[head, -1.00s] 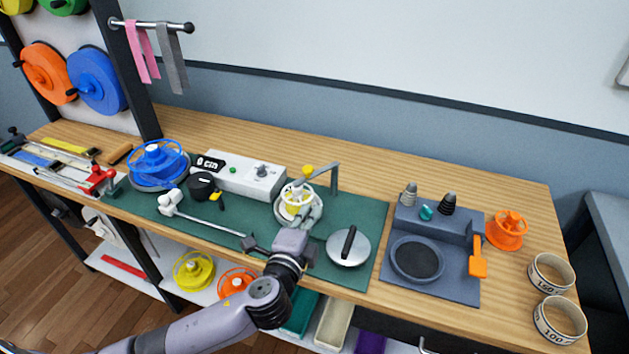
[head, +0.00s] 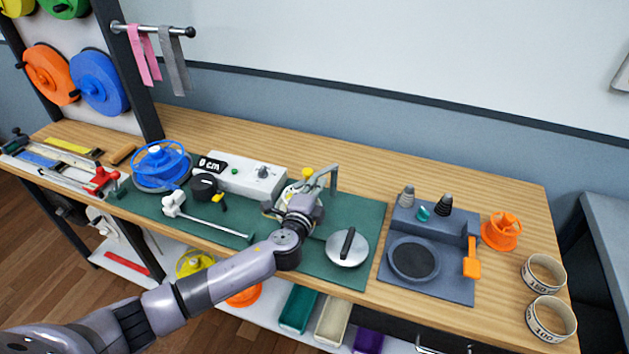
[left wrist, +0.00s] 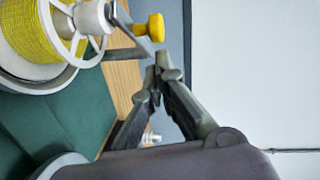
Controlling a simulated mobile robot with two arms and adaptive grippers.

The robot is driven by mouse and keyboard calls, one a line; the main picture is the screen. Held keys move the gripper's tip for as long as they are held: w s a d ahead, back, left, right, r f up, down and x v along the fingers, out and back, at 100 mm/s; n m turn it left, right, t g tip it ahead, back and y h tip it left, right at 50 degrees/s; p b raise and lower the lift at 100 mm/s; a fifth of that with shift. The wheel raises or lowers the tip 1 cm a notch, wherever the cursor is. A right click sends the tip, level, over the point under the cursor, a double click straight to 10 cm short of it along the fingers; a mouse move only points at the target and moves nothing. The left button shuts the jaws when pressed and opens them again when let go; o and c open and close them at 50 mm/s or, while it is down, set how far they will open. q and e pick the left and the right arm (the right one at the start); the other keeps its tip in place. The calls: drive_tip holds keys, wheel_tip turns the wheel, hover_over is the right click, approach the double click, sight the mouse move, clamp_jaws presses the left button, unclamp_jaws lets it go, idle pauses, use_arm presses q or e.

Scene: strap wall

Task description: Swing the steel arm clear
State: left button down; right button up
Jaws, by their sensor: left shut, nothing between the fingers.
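The steel arm (head: 324,171) is a grey bar on a post at the back of the green mat, with a yellow knob (head: 307,173) at its end. It reaches over a yellow-wound spool with a white wheel, mostly hidden by my gripper in the head view. In the left wrist view the spool (left wrist: 28,35), the bar (left wrist: 122,53) and the yellow knob (left wrist: 154,27) show clearly. My left gripper (left wrist: 160,72) is shut and empty, its tips close beside the bar and knob; I cannot tell whether they touch. My right gripper is not in view.
A white control box (head: 240,176) and a blue reel (head: 160,162) stand left of the spool. A thin rod (head: 220,226) lies on the mat (head: 372,222). A round lid (head: 347,247) and a dark grey station (head: 428,255) are to the right. Bare wood lies behind.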

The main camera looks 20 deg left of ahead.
use_arm(q)
drive_tip(key=shift+w+a+f, duration=0.15)
drive_tip(key=shift+w+a, duration=0.15)
drive_tip(key=shift+a, duration=0.1)
drive_tip(key=shift+a, duration=0.15)
drive_tip(key=shift+a+m+h+b, duration=0.25)
drive_tip(key=shift+m+h+b, duration=0.05)
drive_tip(key=shift+h+b, duration=0.1)
